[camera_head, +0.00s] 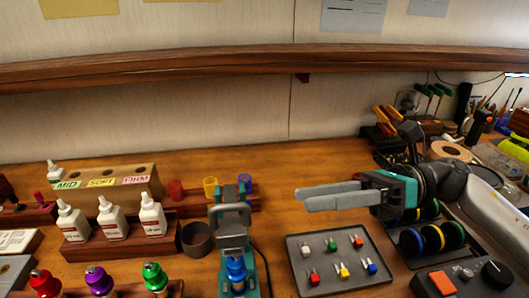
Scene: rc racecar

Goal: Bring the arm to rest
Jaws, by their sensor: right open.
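My right arm (455,182) comes in from the right. My right gripper (303,199) points left across the back of the table, with its grey fingers open and nothing seen between them. It hangs above the dark tray (297,262) of small coloured parts and appears clear of it. The gripper's teal body partly hides the things behind it. My left gripper is not in view.
A teal and grey stand (232,222) holding a blue-topped part (236,270) is left of the gripper. White bottles (113,220) and coloured-capped shocks (99,281) fill the left. Wheels (433,238) and a control box (463,282) are at right. A wooden shelf (200,67) spans the wall.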

